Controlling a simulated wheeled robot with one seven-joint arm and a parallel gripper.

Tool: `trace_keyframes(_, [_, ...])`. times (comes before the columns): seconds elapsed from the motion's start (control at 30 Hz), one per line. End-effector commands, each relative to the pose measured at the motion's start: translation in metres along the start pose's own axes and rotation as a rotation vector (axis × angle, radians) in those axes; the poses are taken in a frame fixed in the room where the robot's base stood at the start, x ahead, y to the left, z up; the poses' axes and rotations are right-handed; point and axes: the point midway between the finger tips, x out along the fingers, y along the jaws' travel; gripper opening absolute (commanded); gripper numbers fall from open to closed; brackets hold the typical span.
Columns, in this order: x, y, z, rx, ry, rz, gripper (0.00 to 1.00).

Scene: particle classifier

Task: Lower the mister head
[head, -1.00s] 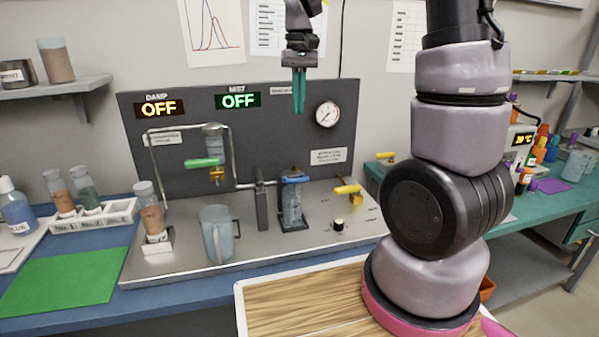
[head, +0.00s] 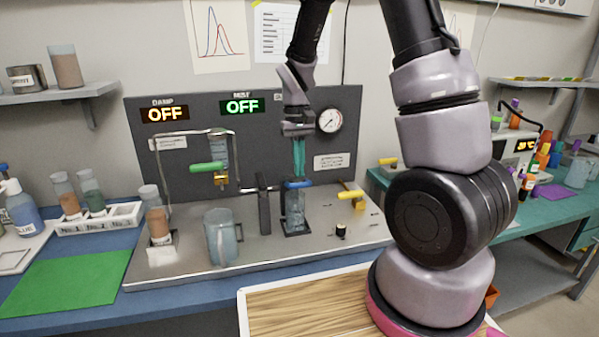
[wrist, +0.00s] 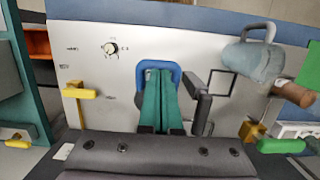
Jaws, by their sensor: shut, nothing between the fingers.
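The blue-handled piece (head: 297,184), which looks like the mister head, sits at the top of a clear upright cylinder (head: 295,210) on the steel bench plate. My gripper (head: 298,174) has its teal fingers together, pointing down, with the tips at or just above the blue piece.
A dark post (head: 263,203) stands close left of the cylinder, and a yellow lever (head: 351,195) is to the right. A clear pitcher (head: 221,238) and a green-handled valve (head: 208,168) are further left. The dark back panel (head: 190,135) rises behind, with a gauge (head: 330,120).

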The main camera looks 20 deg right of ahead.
Motion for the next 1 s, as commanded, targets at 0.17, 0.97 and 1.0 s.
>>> trace_keyframes(0.17, [0.013,0.000,0.000,0.000,0.000,0.000,0.00])
trace_keyframes(0.97, [0.076,0.001,0.015,0.001,-0.002,0.000,0.00])
trace_keyframes(1.0, [0.077,0.001,0.015,0.001,-0.001,0.000,0.00])
